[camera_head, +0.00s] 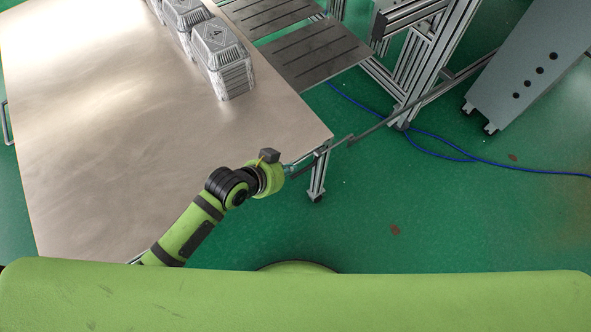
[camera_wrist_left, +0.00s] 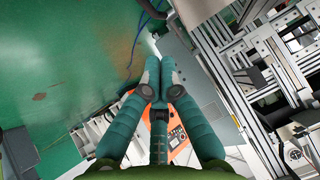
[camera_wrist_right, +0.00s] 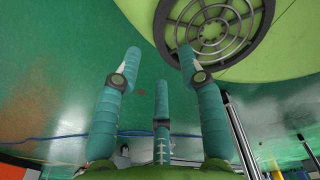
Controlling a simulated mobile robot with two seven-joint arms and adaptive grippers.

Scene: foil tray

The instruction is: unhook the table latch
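The metal table (camera_head: 110,120) fills the left of the head view. My left gripper (camera_head: 287,170) is at the table's right front edge, close to the bar's near end. In the left wrist view its two upper fingers (camera_wrist_left: 159,66) lie close together; the third is foreshortened, and no held object shows. My right gripper (camera_wrist_right: 160,60) shows only in its wrist view, fingers spread and empty over green floor.
Stacked foil trays (camera_head: 222,58) stand on the table's far edge. Dark slotted plates (camera_head: 315,55) and an aluminium frame (camera_head: 425,50) are behind it. The grey cabinet (camera_head: 530,65) is at right. A blue cable (camera_head: 440,145) lies on the floor. The floor at front right is clear.

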